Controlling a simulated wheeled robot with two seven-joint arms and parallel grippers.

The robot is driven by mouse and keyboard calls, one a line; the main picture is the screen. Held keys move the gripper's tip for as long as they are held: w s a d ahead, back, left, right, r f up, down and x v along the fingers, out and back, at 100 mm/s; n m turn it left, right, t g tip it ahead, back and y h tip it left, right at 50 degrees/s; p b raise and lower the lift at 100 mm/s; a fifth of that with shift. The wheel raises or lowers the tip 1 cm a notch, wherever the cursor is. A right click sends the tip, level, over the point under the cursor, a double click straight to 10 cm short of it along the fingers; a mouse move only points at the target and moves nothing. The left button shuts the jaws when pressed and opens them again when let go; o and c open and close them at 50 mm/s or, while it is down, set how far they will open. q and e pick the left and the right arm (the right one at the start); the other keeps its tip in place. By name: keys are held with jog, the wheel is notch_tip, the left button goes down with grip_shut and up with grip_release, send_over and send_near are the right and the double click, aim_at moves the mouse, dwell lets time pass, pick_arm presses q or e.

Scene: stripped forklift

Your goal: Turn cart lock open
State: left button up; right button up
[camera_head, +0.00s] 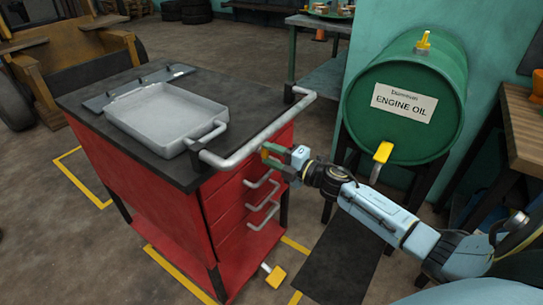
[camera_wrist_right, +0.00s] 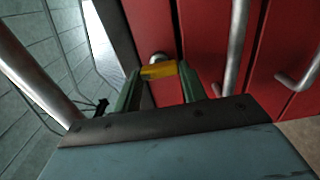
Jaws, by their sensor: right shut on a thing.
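The red tool cart (camera_head: 160,165) has a dark top and stands left of centre in the head view. The cart lock is a small yellow handle (camera_wrist_right: 158,70) on the cart's red front, below the grey push bar and beside the drawer pulls. It also shows in the head view (camera_head: 265,154), mostly hidden by my gripper. My right gripper (camera_head: 272,154) has green fingers, which close on the lock's handle from both sides; they also show in the right wrist view (camera_wrist_right: 159,82). A round metal base (camera_wrist_right: 157,57) shows behind the handle. My left gripper is in neither view.
A grey push bar (camera_head: 262,138) runs just above my right gripper, and drawer handles (camera_head: 263,215) lie just below. A grey tray (camera_head: 165,115) sits on the cart. A yellow pedal (camera_head: 275,276) is near the floor. A green oil barrel (camera_head: 405,100) stands to the right.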

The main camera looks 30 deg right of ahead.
dwell(0.3)
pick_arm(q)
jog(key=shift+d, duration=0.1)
pick_arm(e)
jog(key=o, duration=1)
jog(key=shift+s+d, duration=0.2)
jog(key=shift+s, duration=0.3)
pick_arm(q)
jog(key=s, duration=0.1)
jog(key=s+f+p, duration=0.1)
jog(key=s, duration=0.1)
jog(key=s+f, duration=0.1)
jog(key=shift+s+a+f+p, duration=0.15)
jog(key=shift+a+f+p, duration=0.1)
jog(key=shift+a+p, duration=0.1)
pick_arm(e)
jog(key=v, duration=1.2)
jog(key=shift+s, duration=0.15)
